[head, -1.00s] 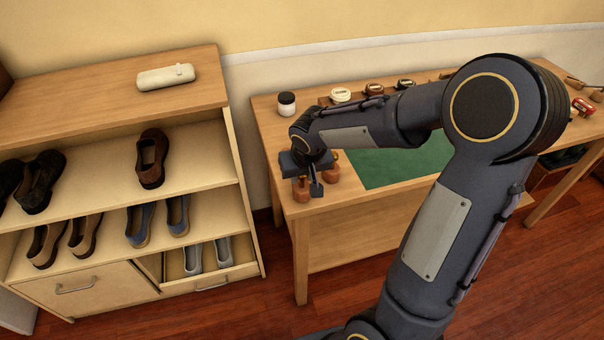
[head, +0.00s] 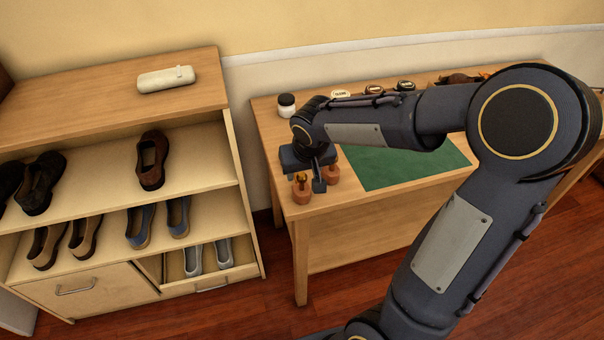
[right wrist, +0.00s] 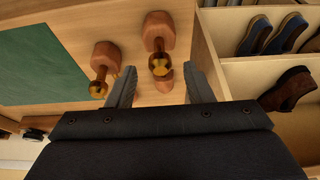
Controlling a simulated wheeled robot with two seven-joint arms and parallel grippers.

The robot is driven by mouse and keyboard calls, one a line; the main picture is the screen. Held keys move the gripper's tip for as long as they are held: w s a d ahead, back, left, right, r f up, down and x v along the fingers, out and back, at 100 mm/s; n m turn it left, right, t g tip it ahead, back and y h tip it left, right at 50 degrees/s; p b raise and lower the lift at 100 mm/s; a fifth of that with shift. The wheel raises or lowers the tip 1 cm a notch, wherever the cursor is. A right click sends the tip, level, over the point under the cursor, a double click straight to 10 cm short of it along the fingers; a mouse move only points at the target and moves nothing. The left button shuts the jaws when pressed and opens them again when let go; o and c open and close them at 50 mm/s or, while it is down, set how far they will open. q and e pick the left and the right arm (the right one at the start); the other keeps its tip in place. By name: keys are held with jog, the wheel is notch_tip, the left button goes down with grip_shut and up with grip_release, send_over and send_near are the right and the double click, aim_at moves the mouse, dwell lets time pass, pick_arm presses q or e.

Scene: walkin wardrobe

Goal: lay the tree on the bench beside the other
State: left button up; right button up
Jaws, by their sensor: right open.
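Two reddish wooden shoe trees with brass-coloured knobs are on the left end of the wooden bench (head: 350,205). One tree (head: 301,193) is near the front left corner, and the other (head: 333,173) is a little to its right. In the right wrist view, one tree (right wrist: 158,30) lies along the line between my spread fingers, and the other (right wrist: 105,55) is beside it, outside the left finger. My right gripper (head: 318,178) is open just over the bench by the trees. It partly hides them in the head view. My left gripper is not in view.
A green mat (head: 400,168) lies right of the trees. A shelf unit (head: 110,120) with shoes stands to the left, a pale case (head: 166,78) on top. My right arm covers much of the bench.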

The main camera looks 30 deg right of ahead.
jog(key=d+v, duration=0.1)
jog(key=v, duration=0.6)
jog(key=s+a+y, duration=0.2)
jog(key=s+a, duration=0.1)
jog(key=s, duration=0.6)
jog(key=s+a+f+n+t+y, duration=0.1)
jog(key=s+a, duration=0.3)
jog(key=s, duration=0.5)
jog(key=shift+s+a+f+t+y+p, duration=0.2)
jog(key=shift+s+f+t+y+p, duration=0.1)
jog(key=shift+y, duration=0.6)
jog(key=shift+r, duration=0.1)
